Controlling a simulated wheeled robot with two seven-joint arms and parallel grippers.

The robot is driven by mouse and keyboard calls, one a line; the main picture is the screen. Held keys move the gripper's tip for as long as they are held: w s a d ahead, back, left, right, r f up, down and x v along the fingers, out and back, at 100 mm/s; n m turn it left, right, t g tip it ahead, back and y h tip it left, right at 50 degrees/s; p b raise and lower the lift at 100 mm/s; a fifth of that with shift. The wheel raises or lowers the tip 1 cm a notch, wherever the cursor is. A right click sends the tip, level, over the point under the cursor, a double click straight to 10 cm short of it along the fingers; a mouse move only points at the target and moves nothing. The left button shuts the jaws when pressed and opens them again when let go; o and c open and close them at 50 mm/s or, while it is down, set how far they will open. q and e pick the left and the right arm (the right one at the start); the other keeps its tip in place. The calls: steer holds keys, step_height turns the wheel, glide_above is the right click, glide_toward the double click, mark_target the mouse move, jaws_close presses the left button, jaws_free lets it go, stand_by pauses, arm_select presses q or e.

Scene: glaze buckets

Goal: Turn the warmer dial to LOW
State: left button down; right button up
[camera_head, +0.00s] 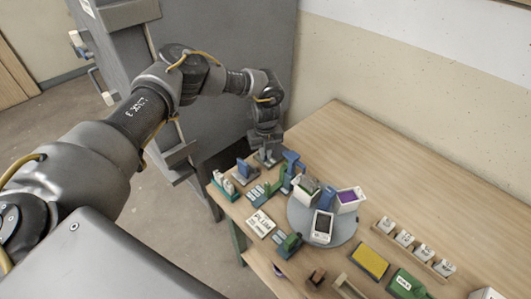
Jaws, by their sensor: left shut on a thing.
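My left gripper (267,150) reaches down at the table's far left corner. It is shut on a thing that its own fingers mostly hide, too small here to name. No warmer dial or LOW mark can be made out in this view. A white device with a dark face (322,227) lies at the front of a grey round plate (342,231); I cannot tell what it is. My right gripper is not in view.
On the wooden table (335,130), a white bucket with purple in it (347,200) sits by the round plate's edge. A card marked PLUM (261,224), a yellow pad (370,261) and a rack of white labelled blocks (413,247) lie around. The back is clear.

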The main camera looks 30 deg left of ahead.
arm_select(q)
steer(key=n+p, duration=0.1)
steer(key=n, duration=0.4)
steer(key=shift+w+d+r+n+p, duration=0.1)
steer(key=shift+w+n+p, duration=0.1)
steer(key=shift+n+p, duration=0.15)
steer(key=shift+w+n+p, duration=0.2)
steer(key=shift+n+p, duration=0.65)
steer(key=shift+n, duration=1.2)
steer(key=c, duration=1.5)
jaws_free()
